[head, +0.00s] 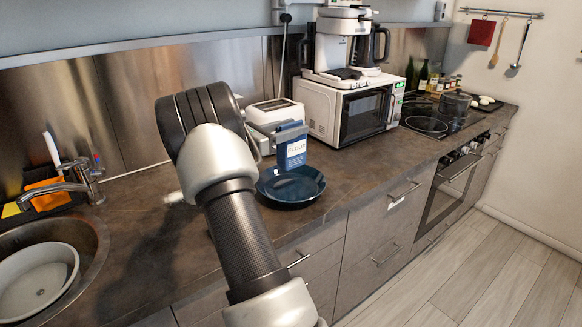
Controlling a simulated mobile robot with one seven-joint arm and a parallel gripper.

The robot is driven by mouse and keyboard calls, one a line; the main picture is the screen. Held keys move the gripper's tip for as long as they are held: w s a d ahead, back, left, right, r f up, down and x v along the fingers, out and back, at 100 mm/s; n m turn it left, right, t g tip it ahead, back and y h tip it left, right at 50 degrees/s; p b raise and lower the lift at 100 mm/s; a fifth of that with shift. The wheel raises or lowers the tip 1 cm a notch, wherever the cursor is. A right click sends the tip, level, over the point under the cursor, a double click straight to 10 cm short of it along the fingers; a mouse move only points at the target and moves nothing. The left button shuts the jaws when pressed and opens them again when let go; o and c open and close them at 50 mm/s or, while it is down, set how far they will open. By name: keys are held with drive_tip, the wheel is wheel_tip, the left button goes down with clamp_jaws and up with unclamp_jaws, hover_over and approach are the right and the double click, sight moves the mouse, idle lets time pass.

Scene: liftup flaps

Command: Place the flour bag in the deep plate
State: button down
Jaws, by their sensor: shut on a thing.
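The flour bag (293,151) is blue and white with "FLOUR" on its front, and it is upright. The deep plate (291,190) is dark blue, round and empty-looking, on the counter near the front edge. The bag's lower edge shows at the plate's back rim; I cannot tell whether it touches the plate, hangs above it or is behind it. My gripper (279,129) is mostly hidden behind my arm, at the bag's upper left, and is shut on the bag. The fingertips cannot be seen clearly.
A white toaster (272,113) stands close behind the bag. A white microwave (347,110) with a coffee machine (345,42) on top stands to the right. The sink (75,235) holds a white bowl (38,278) at left. The counter right of the plate is clear.

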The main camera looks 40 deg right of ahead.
sight(291, 155)
wheel_tip(291, 155, down, 8)
drive_tip(key=shift+f+b, duration=0.25)
drive_tip(key=shift+b, duration=0.4)
drive_tip(key=c, duration=1)
unclamp_jaws()
drive_tip(key=shift+f, duration=0.2)
